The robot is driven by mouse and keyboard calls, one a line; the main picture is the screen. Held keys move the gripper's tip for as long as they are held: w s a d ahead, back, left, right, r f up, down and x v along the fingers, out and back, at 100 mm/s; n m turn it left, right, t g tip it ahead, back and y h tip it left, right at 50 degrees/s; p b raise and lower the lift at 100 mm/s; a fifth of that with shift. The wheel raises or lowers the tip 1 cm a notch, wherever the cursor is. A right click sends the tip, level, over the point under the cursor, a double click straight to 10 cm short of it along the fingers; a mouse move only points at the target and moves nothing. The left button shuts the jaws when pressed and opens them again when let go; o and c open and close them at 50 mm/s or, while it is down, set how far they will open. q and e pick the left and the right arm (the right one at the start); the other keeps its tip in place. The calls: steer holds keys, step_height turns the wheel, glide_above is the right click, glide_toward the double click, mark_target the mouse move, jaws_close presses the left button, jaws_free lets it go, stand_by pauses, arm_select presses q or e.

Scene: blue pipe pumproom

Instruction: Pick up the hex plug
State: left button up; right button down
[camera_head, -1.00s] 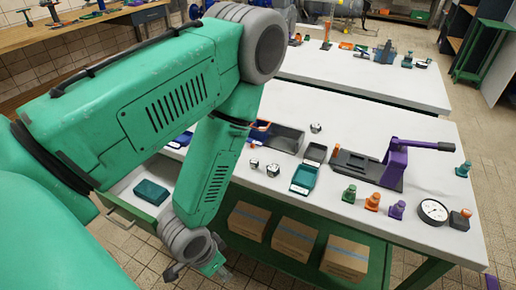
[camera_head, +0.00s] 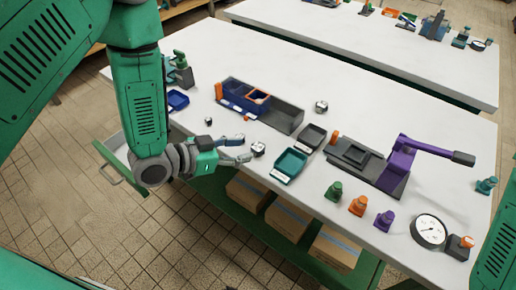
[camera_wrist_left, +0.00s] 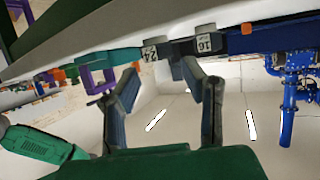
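My left gripper (camera_head: 246,149) is open and empty at the near edge of the white table. A small dark-and-white block (camera_head: 258,149), possibly the hex plug, sits just beyond its fingertips. Two similar pieces stand on the table: one (camera_head: 209,121) behind the gripper and one (camera_head: 321,107) farther back. I cannot tell which is the hex plug. In the left wrist view, the open fingers (camera_wrist_left: 163,82) point toward two number-marked blocks, one reading 24 (camera_wrist_left: 155,52) and one reading 10 (camera_wrist_left: 205,43). My right gripper is not in view.
A teal tray (camera_head: 288,166) and a dark tray (camera_head: 312,137) stand right of the gripper. A blue-and-grey bin (camera_head: 275,115) is behind. A purple-handled press (camera_head: 395,168), coloured plugs (camera_head: 357,206) and a gauge (camera_head: 429,231) are farther right. An open drawer (camera_head: 118,168) is left.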

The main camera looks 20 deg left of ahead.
mark_target(258, 147)
arm_select(q)
steer(key=shift+w+d+f, duration=0.1)
steer(key=shift+w+d, duration=0.05)
steer(key=shift+d, duration=0.25)
steer(key=shift+x, duration=2.4)
steer(key=shift+w, duration=0.1)
jaws_close()
